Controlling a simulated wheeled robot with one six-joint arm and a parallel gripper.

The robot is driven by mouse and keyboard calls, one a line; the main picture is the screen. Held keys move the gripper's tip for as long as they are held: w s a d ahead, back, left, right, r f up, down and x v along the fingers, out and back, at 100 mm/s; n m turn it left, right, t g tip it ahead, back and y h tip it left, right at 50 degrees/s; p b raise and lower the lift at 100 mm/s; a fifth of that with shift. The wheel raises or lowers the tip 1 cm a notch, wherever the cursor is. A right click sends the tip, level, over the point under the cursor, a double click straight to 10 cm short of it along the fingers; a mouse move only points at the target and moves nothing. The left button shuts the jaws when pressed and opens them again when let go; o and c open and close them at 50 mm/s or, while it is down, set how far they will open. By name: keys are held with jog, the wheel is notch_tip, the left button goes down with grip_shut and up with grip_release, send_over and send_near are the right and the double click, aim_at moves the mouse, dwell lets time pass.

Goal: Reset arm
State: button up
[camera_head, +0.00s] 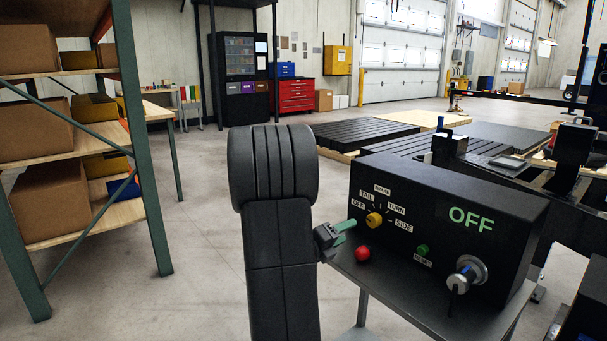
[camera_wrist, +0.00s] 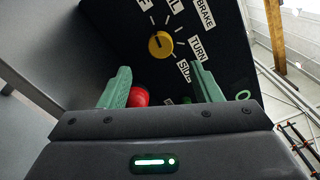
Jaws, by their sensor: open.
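My arm (camera_head: 280,230) rises in the middle of the head view. My gripper (camera_head: 345,228) is at the left front of a black control box (camera_head: 440,190), near its yellow knob (camera_head: 375,219). In the wrist view my gripper (camera_wrist: 165,88) has its two green fingers spread apart with nothing between them. The yellow knob (camera_wrist: 160,44) shows beyond the fingertips, with labels around it such as BRAKE, TURN and SIDE. A red button (camera_wrist: 138,97) shows beside the left finger. The box's display reads OFF.
The box stands on a dark table (camera_head: 430,300); it also has a green RESET button (camera_head: 422,250) and a silver key switch (camera_head: 465,277). A shelf with cardboard boxes (camera_head: 35,130) stands at the left. Open floor (camera_head: 195,240) lies between. Black trailer frames (camera_head: 400,130) lie behind.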

aim_at(371, 220)
jog(key=x, duration=1)
jog(key=shift+w+d+b, duration=0.15)
jog(key=shift+d+b, duration=0.1)
jog(key=shift+b, duration=0.1)
jog(key=shift+w+d, duration=0.25)
jog(key=shift+d, duration=0.05)
jog(key=shift+s+a+m, duration=0.1)
jog(key=shift+a+m, duration=0.05)
jog(key=shift+m, duration=0.85)
jog(key=m, duration=0.4)
jog(key=shift+r, duration=0.1)
jog(key=m+p, duration=0.2)
jog(key=m, duration=0.4)
jog(key=shift+s+r+p, duration=0.1)
jog(key=shift+s+p, duration=0.05)
jog(key=shift+p, duration=0.2)
jog(key=v, duration=0.4)
jog(key=shift+s+a, duration=0.6)
